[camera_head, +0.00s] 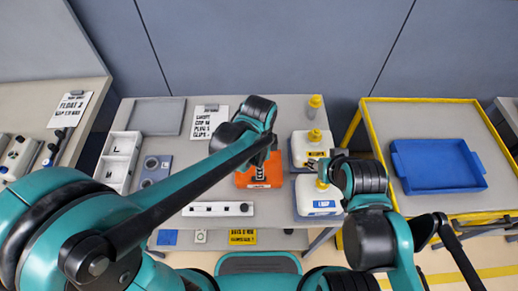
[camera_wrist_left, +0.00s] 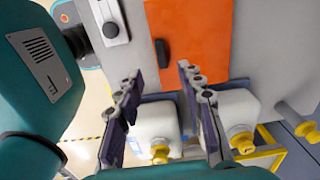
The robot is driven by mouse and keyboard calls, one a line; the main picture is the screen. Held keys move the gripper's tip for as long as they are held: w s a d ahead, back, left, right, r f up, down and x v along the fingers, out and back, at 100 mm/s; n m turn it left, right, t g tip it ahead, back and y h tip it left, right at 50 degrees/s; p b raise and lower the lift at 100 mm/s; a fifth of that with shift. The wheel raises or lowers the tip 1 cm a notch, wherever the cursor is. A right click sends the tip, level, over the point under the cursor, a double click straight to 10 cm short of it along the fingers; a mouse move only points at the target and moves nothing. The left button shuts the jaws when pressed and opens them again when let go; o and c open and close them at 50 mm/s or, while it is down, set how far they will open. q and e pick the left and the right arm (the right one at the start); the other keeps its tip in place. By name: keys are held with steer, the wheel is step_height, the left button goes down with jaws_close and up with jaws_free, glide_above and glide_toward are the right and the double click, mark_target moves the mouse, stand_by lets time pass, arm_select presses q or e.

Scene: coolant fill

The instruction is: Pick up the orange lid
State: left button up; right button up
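The orange lid (camera_head: 275,170) lies flat on the grey table, left of two white jugs. A dark part and white lettering show on it; my left gripper partly covers it. In the left wrist view its orange surface (camera_wrist_left: 192,35) is beyond the fingers, with a dark piece at its left edge. My left gripper (camera_head: 262,152) hangs over the lid in the head view. In the wrist view its two fingers (camera_wrist_left: 160,75) are apart with nothing between them. My right gripper (camera_head: 325,168) is beside the jugs; its fingers are too small to read.
White jugs with yellow caps, rear (camera_head: 302,150) and front (camera_head: 318,206), stand close right of the lid. A yellow-topped bottle (camera_head: 314,108) is behind. A white strip (camera_head: 205,210) lies front left. A blue tray (camera_head: 436,165) sits on the yellow-edged right table.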

arm_select(q)
step_height(320, 180, down, 8)
steer(key=b, duration=0.3)
steer(key=shift+w+a+r, duration=0.1)
steer(key=shift+w+r, duration=0.05)
jaws_close()
